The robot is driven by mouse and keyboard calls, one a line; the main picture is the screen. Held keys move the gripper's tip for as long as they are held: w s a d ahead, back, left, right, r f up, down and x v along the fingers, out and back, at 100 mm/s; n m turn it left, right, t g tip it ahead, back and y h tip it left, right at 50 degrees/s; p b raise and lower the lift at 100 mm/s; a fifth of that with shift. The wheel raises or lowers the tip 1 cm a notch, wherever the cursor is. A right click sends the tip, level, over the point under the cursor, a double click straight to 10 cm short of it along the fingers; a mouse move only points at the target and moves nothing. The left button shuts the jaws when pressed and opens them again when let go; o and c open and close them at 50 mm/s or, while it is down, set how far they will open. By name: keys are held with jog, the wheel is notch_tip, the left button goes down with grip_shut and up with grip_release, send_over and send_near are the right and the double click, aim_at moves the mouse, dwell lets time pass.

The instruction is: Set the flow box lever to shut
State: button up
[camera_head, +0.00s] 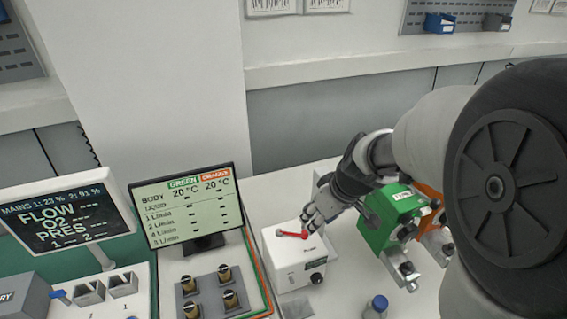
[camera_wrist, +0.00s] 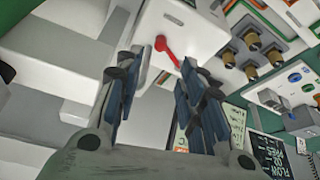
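The flow box is a white box (camera_head: 291,262) with a red lever (camera_head: 291,234) on its top and a dark knob on its front. In the head view the lever lies roughly level, pointing right toward my gripper (camera_head: 311,219). The wrist view shows the box (camera_wrist: 196,19) and the red lever (camera_wrist: 168,52) beyond the gap between my fingers. My gripper (camera_wrist: 160,63) is open, its two blue-grey fingers spread and nothing held. Its tips are close to the lever; I cannot tell whether they touch it.
Green (camera_head: 378,223) and orange (camera_head: 432,202) units stand right of the flow box, beside my arm. A temperature display (camera_head: 187,207) and several brass knobs on a panel are to its left. A blue-capped bottle (camera_head: 378,304) stands in front.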

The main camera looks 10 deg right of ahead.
aim_at(305, 232)
jog(key=b+x, duration=0.2)
jog(key=x, duration=0.8)
grip_shut()
dwell(0.5)
